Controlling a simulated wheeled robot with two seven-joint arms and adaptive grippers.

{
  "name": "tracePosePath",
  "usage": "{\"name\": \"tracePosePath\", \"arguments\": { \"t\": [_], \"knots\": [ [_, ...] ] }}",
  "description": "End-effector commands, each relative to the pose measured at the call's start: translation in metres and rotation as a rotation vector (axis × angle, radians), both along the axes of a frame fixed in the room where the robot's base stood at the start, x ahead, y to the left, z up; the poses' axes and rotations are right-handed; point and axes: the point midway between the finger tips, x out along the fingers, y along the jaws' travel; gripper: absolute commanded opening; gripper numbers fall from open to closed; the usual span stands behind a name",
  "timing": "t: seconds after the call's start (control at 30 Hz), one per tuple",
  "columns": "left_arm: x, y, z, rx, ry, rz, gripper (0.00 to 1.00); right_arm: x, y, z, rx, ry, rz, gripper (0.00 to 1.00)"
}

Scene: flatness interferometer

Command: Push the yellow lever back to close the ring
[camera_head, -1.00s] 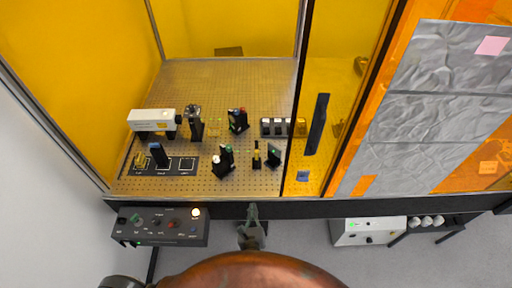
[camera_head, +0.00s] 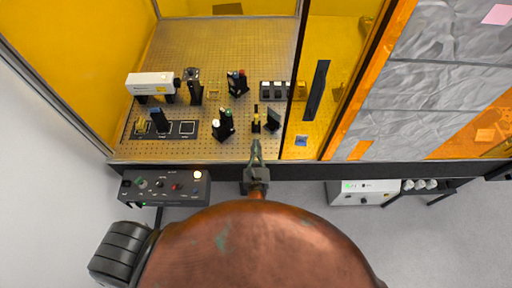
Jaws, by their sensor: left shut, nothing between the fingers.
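The yellow lever (camera_head: 256,114) is a small upright yellow and black piece on a dark mount near the front of the perforated breadboard (camera_head: 180,50). The ring is too small to make out, so I cannot tell if it is open or closed. My left gripper (camera_head: 256,144) is shut and empty at the front edge of the breadboard. It points toward the lever from just in front, with a small gap between them in the picture. My right gripper is not in view.
A black optic mount (camera_head: 273,119) stands close to the right of the lever, another dark mount (camera_head: 223,125) to its left. A white laser box (camera_head: 150,83) is farther left. An orange sliding panel (camera_head: 335,75) bounds the right. A control box (camera_head: 165,187) hangs below the front edge.

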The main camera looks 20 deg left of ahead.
Motion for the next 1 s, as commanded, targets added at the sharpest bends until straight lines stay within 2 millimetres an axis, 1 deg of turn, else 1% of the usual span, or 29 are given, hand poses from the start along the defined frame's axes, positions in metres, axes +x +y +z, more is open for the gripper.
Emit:
{"name": "tracePosePath", "arguments": {
  "t": [0.03,0.1,0.27,0.33,0.4,0.6,1.0],
  "knots": [
    [0.012,0.003,0.002,0.001,-0.002,0.001,0.00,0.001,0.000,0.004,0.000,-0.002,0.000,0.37],
    [0.026,0.007,0.001,0.001,-0.002,0.000,0.00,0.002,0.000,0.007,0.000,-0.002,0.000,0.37],
    [0.056,0.015,-0.003,0.000,-0.001,0.000,0.00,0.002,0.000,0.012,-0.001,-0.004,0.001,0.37],
    [0.065,0.017,0.007,-0.001,-0.002,-0.001,0.00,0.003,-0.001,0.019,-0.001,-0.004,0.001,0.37],
    [0.071,0.019,0.013,-0.004,-0.002,-0.002,0.00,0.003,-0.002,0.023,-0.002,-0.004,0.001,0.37],
    [0.082,0.023,0.021,-0.002,0.000,-0.002,0.00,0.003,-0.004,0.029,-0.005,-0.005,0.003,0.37],
    [0.084,0.023,0.021,-0.002,0.000,-0.002,0.00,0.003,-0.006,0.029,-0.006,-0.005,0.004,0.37]
  ]
}}
